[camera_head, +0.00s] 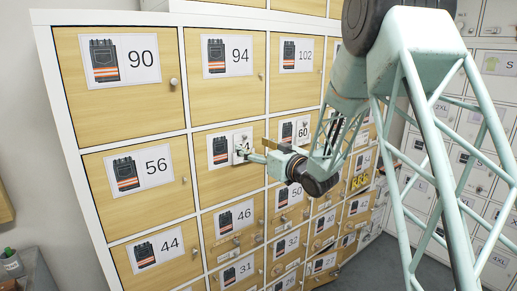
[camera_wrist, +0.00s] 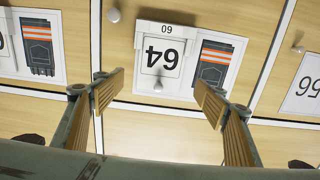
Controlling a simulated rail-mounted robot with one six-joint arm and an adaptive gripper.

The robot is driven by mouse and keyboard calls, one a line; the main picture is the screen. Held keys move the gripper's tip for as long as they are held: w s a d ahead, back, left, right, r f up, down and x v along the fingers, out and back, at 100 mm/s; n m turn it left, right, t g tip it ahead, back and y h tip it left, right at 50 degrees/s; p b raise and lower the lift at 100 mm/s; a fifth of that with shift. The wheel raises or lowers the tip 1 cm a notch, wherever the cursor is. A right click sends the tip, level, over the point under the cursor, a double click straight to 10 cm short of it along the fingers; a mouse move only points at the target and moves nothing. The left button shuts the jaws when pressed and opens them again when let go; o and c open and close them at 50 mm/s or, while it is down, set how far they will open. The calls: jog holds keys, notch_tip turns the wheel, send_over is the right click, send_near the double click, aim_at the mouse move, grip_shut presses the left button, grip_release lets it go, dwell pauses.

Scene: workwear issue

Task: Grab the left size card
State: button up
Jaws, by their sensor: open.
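The left size card (camera_wrist: 162,57) is a white plate with a dark 64, upside down in the wrist view, and a small pale knob on its edge nearest my gripper. It sits on the second-column door label, next to a picture of dark trousers with orange stripes. In the head view the card (camera_head: 241,147) is partly hidden by my gripper (camera_head: 258,150). In the wrist view my gripper (camera_wrist: 160,87) is open, its two wooden-faced fingers apart on either side of the knob, with nothing between them. Another size card, 60 (camera_head: 303,133), is on the door to the right.
The locker wall has several wooden doors with round knobs and number labels, such as 56 (camera_head: 157,166) and 94 (camera_head: 240,55). A small 60 (camera_wrist: 167,29) shows beyond the card. A grey locker bank (camera_head: 480,150) stands at the right.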

aim_at(243, 141)
jog(key=shift+x, duration=2.5)
jog(key=c, duration=0.9)
jog(key=shift+r+p, duration=0.45)
jog(key=shift+r, duration=1.75)
jog(key=shift+c, duration=0.2)
jog(key=shift+s+d, duration=0.1)
jog(key=b+v, duration=0.4)
jog(key=v, duration=0.4)
jog(key=shift+s+d, duration=0.25)
jog(key=shift+s, duration=0.05)
